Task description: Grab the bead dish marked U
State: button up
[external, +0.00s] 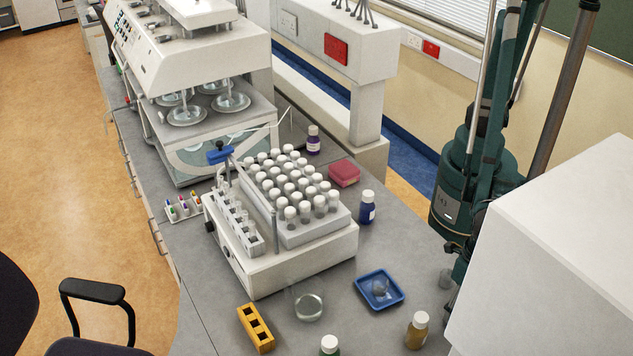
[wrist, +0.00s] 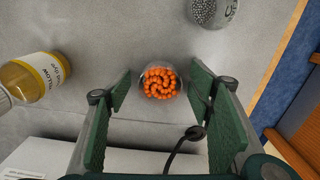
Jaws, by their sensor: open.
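A small round clear dish of orange beads (wrist: 161,78) lies between and just beyond my fingertips in the wrist view. No letter U can be read on it. My gripper (wrist: 160,92) is open, with one green finger pad on each side of this dish and nothing held. A second container, with grey beads (wrist: 204,11) and partly legible dark lettering, is cut off by the top edge of the wrist view. In the external view my gripper is mostly hidden behind the white box at the right. A small greyish clear container (external: 446,279) shows beside it.
A blue tray (external: 398,301), glass dish (external: 308,307), yellow rack (external: 256,329) and white tube rack machine (external: 290,268) occupy the bench. The white box (external: 560,270) blocks the right.

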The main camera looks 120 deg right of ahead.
dwell(0.3)
jog(key=c, duration=1)
jog(key=shift+r, duration=0.1)
jog(key=shift+r, duration=4.9)
